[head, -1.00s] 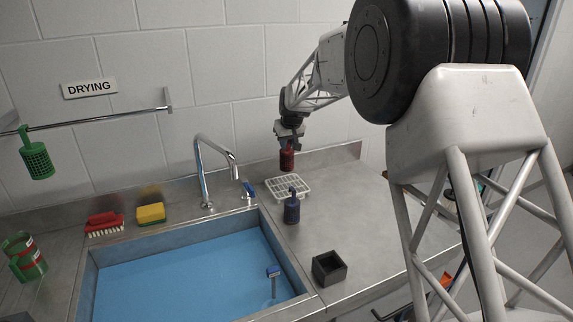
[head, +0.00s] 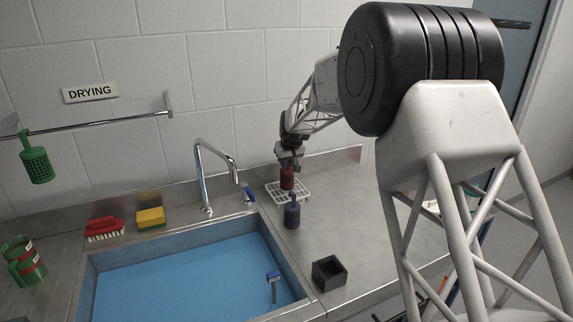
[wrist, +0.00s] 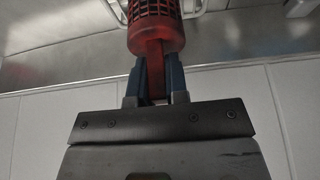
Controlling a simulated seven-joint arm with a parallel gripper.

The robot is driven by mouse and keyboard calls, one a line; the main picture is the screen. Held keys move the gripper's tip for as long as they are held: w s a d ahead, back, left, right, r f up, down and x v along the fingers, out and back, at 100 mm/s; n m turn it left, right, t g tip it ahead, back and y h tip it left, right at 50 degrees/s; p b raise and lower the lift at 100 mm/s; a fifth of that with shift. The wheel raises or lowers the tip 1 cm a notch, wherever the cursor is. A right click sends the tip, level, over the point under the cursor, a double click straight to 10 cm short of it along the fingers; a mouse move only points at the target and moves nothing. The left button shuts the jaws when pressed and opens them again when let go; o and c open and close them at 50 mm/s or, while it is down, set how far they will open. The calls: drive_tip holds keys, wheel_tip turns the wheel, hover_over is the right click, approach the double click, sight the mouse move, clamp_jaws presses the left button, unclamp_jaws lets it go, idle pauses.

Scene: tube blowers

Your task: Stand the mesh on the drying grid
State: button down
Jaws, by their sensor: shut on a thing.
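The red mesh (head: 287,179) is a perforated cylinder with a handle. My gripper (head: 289,164) is shut on the handle and holds the mesh upright over the white drying grid (head: 301,191). I cannot tell whether the mesh's lower end touches the grid. In the wrist view, the two blue fingers of my gripper (wrist: 159,62) clasp the red handle, and the mesh (wrist: 156,26) extends beyond them. Part of the grid (wrist: 215,6) shows past the mesh.
A dark blue mesh (head: 292,216) stands just in front of the grid. A black square box (head: 329,271) is nearer on the counter. The blue sink (head: 190,278) and tap (head: 205,175) lie left. A green mesh (head: 36,165) hangs from the rail.

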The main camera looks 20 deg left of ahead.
drive_tip(key=shift+f, duration=0.35)
drive_tip(key=shift+f, duration=0.1)
drive_tip(key=c, duration=1.1)
unclamp_jaws()
drive_tip(key=v, duration=1.2)
